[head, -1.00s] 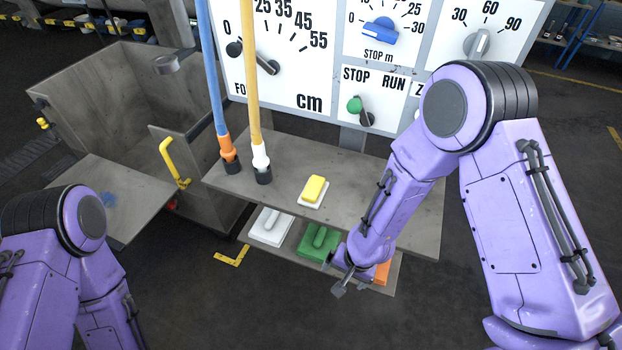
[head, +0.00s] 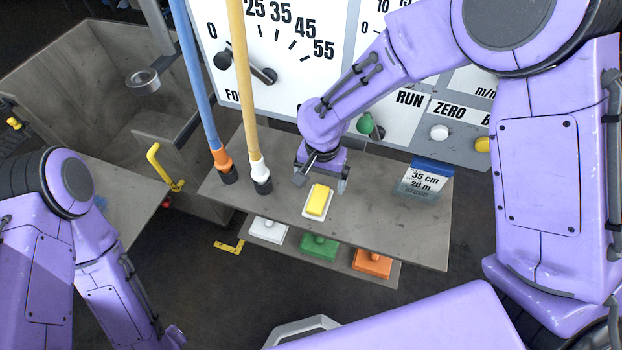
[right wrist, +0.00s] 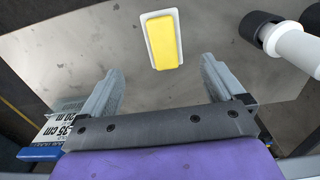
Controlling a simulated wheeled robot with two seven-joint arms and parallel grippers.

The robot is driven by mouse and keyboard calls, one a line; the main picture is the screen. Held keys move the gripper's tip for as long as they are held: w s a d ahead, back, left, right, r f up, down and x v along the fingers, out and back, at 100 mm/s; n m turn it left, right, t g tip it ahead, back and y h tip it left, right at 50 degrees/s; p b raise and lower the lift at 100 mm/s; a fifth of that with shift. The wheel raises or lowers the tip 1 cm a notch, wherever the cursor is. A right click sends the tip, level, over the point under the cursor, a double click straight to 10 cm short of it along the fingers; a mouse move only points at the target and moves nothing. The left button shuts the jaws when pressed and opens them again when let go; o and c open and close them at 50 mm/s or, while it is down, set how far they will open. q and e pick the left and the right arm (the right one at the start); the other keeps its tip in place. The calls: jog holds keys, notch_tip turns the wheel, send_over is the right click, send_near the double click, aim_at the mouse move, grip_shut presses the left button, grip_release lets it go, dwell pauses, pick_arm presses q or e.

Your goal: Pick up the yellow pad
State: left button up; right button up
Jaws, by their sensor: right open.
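The yellow pad (head: 319,200) lies in a shallow white tray (head: 309,215) on the upper grey shelf. In the right wrist view the yellow pad (right wrist: 164,41) shows ahead of the fingers, between their lines, and touches neither. My right gripper (head: 322,182) is open and empty above the shelf, just behind the pad in the head view. Its two fingers also show apart in the right wrist view (right wrist: 158,82). My left arm shows at the lower left of the head view, but its gripper is not visible.
White (head: 268,230), green (head: 319,247) and orange (head: 372,263) pads sit on the lower shelf. A blue pole (head: 197,90) and a yellow pole (head: 243,90) stand left of the pad. A card (head: 424,180) stands to the right. A dial panel (head: 290,95) rises behind.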

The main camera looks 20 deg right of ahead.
aim_at(318, 198)
jog(key=shift+w+f, duration=0.2)
jog(key=shift+f, duration=0.3)
jog(key=shift+w+f, duration=0.15)
jog(key=shift+f, duration=0.3)
jog(key=f, duration=0.1)
jog(key=s+f, duration=0.1)
jog(key=f, duration=0.1)
jog(key=shift+p, duration=0.35)
jog(key=f, duration=0.2)
jog(key=w+f+p, duration=0.1)
jog(key=f, duration=0.1)
jog(key=shift+a+f, duration=0.15)
jog(key=shift+f, duration=0.05)
jog(key=shift+s+f, duration=0.1)
jog(key=shift+f, duration=0.35)
jog(key=shift+c, duration=1.2)
pick_arm(q)
notch_tip(318, 198, up, 2)
jog(key=shift+w+r, duration=0.1)
pick_arm(e)
jog(key=c, duration=0.9)
